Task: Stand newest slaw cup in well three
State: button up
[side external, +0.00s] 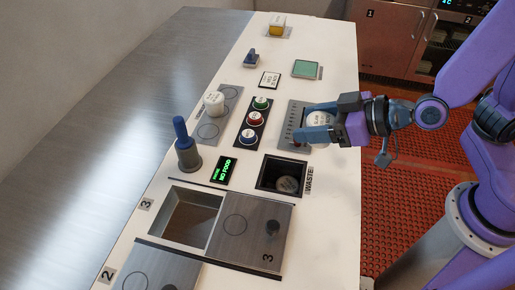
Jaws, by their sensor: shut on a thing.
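My gripper (308,122) is shut on a white cup (322,119) with a printed lid, too small to read. The cup is between the two fingers over the grey slotted plate (297,111); I cannot tell whether it touches the plate. Another white cup (213,103) stands on a grey plate with ring marks (208,131) to the left. A rectangular well (190,216) beside a "3" tag stands open at the lower middle and looks empty. Its steel lid (247,228), marked 3 with a dark knob, lies to its right.
A square waste opening (267,176) holds a round pale item. A blue-handled tool (184,146) stands upright left of a lit "NO FOOD" display (224,170). Green, red and blue buttons (255,120) lie between the plates. Another closed lid (160,272) is at the front.

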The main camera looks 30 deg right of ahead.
jog(key=x, duration=0.5)
jog(key=f+x, duration=0.1)
jog(key=x, duration=0.3)
jog(key=s+x, duration=0.1)
jog(key=x, duration=0.4)
jog(key=shift+w+f, duration=0.3)
jog(key=shift+f, duration=1.9)
jog(key=shift+f, duration=0.15)
jog(key=o, duration=1.1)
